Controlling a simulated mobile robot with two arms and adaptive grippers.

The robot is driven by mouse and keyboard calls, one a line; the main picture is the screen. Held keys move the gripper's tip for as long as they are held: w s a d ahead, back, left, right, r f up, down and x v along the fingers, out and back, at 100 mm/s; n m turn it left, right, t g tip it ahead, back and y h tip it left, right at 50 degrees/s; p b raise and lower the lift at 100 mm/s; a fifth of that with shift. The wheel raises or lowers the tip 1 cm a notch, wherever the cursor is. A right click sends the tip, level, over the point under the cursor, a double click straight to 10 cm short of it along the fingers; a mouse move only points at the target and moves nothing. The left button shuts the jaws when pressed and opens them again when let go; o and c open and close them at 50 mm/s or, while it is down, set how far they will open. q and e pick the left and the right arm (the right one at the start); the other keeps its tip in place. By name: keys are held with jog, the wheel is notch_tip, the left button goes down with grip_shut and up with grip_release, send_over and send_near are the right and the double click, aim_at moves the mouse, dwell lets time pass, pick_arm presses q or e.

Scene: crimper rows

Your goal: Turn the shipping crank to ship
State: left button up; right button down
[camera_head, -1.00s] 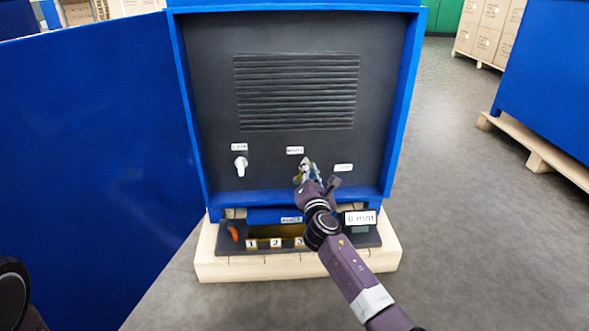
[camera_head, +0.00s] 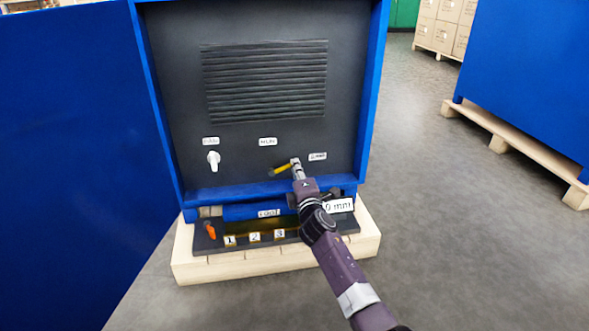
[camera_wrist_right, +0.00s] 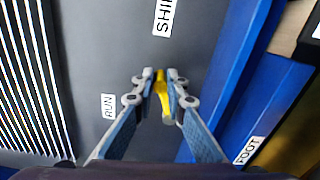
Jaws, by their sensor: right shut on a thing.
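The yellow crank handle (camera_head: 281,169) is low on the dark panel, below and between the RUN label (camera_head: 268,142) and the right-hand label (camera_head: 318,156). My right gripper (camera_head: 295,163) is at the handle and partly covers it. In the right wrist view, the fingertips (camera_wrist_right: 160,88) are shut on the yellow handle (camera_wrist_right: 161,84). There the SHIP label (camera_wrist_right: 163,17) is at the top and the RUN label (camera_wrist_right: 108,106) at the left. The crank's pivot is hard to make out. My left gripper is not in view.
A white handle (camera_head: 213,161) sits on the panel's left. Below, a dark tray (camera_head: 205,245) with numbered tags and an orange lever (camera_head: 210,230) rests on a pallet (camera_head: 195,272). A blue door (camera_head: 70,170) stands at left. The floor at right (camera_head: 430,200) is clear.

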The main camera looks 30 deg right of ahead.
jog(key=shift+d+r+m, duration=0.15)
jog(key=shift+d+m, duration=0.05)
jog(key=shift+m, duration=0.1)
jog(key=c, duration=2.3)
grip_release()
jog(key=o, duration=0.4)
jog(key=shift+w+a, duration=0.1)
jog(key=shift+w, duration=0.05)
jog(key=shift+c, duration=0.2)
jog(key=shift+f, duration=0.2)
jog(key=shift+f, duration=0.1)
jog(key=v, duration=0.7)
jog(key=shift+s, duration=0.35)
jog(key=shift+a, duration=0.1)
